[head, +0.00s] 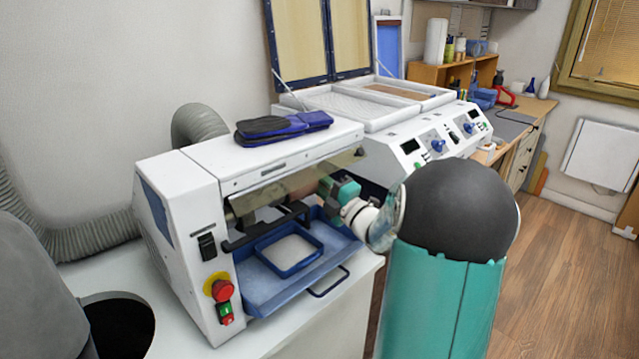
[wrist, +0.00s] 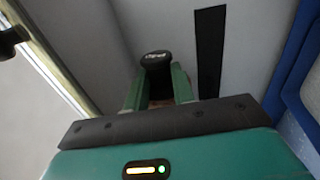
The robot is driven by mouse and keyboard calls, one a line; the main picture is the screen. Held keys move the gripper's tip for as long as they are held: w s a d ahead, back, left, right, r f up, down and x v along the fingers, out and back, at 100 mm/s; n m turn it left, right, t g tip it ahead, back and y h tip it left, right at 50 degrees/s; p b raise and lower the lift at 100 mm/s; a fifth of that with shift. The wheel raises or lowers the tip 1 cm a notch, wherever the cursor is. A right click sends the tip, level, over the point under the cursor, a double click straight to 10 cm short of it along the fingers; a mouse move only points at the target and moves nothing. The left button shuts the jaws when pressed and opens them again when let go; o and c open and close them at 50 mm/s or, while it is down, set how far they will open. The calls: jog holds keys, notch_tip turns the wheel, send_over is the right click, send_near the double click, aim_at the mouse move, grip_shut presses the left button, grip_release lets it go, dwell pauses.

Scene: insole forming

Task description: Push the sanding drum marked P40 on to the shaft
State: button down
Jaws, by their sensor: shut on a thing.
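My gripper (wrist: 161,88) is inside the front opening of the white sanding machine (head: 180,215). In the wrist view its two green fingers are shut on a sanding drum (wrist: 155,57), with a black rounded end showing past the fingertips. A brownish part shows between the fingers. In the head view the teal gripper body (head: 346,190) is at the right of the opening, under the clear hood.
A blue tray (head: 262,297) with a square blue-rimmed frame (head: 291,273) lies below the opening. A black bar (head: 262,232) crosses the opening. Blue-and-black gloves (head: 283,128) lie on top.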

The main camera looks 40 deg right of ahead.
jog(key=shift+a, duration=0.2)
jog(key=c, duration=1.1)
grip_release()
jog(key=shift+a, duration=0.1)
jog(key=shift+o, duration=0.5)
jog(key=shift+o, duration=0.8)
jog(key=s+d, duration=0.1)
jog(key=s, duration=0.8)
jog(key=shift+s+r, duration=0.2)
jog(key=shift+s, duration=0.15)
jog(key=shift+d, duration=0.1)
